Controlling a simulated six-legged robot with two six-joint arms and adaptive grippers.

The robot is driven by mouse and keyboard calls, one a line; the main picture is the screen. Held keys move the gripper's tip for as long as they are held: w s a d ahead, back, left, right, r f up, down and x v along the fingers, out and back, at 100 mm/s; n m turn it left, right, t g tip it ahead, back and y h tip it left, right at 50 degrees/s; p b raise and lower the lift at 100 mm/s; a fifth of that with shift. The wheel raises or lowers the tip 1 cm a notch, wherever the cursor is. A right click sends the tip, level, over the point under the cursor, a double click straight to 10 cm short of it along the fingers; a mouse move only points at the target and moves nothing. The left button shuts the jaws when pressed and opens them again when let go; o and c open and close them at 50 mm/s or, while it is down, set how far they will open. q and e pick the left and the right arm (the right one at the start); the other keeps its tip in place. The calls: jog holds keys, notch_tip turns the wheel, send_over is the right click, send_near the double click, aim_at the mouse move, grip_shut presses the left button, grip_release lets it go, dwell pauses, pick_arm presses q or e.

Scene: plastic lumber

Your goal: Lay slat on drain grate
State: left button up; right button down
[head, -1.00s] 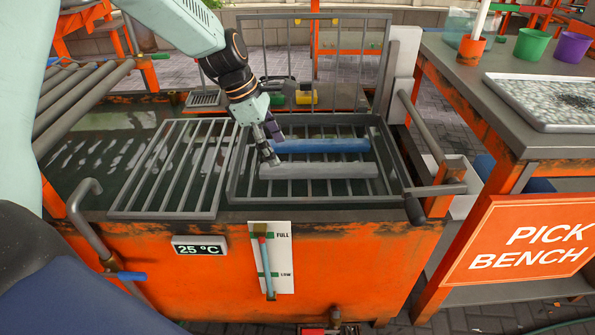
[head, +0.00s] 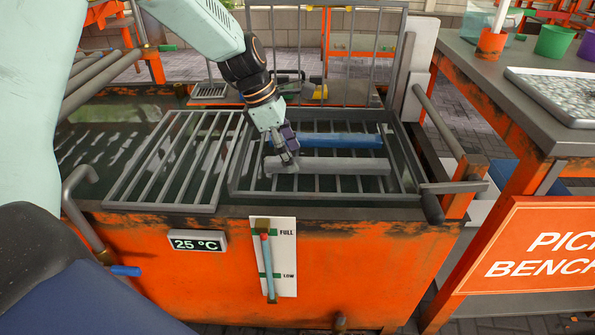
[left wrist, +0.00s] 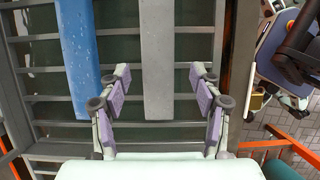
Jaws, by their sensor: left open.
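A grey slat (head: 330,166) and a blue slat (head: 325,141) lie side by side on the bars of a raised-edge rack (head: 398,165) over the tank. A flat barred grate (head: 209,175) covers the tank just left of the rack. My left gripper (head: 287,158) is open at the left end of the grey slat. In the left wrist view its fingers (left wrist: 159,74) stand on either side of the grey slat (left wrist: 157,60), with gaps to both. The blue slat (left wrist: 78,60) is outside the fingers, to the left. My right gripper is not in view.
A tall barred lid (head: 320,45) stands behind the rack. A pipe handle (head: 455,187) sticks out at the rack's right. The orange pick bench (head: 500,80) stands at the right with a tray and cups. The left grate is bare.

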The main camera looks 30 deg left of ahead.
pick_arm(q)
notch_tip(320, 180, down, 2)
jog(key=shift+w+b, duration=0.15)
jog(key=shift+b, duration=0.2)
jog(key=shift+d+r, duration=0.15)
jog(key=shift+d, duration=0.1)
jog(key=shift+c, duration=0.2)
jog(key=shift+a, duration=0.15)
jog(key=c, duration=0.5)
jog(key=shift+w, duration=0.1)
grip_shut()
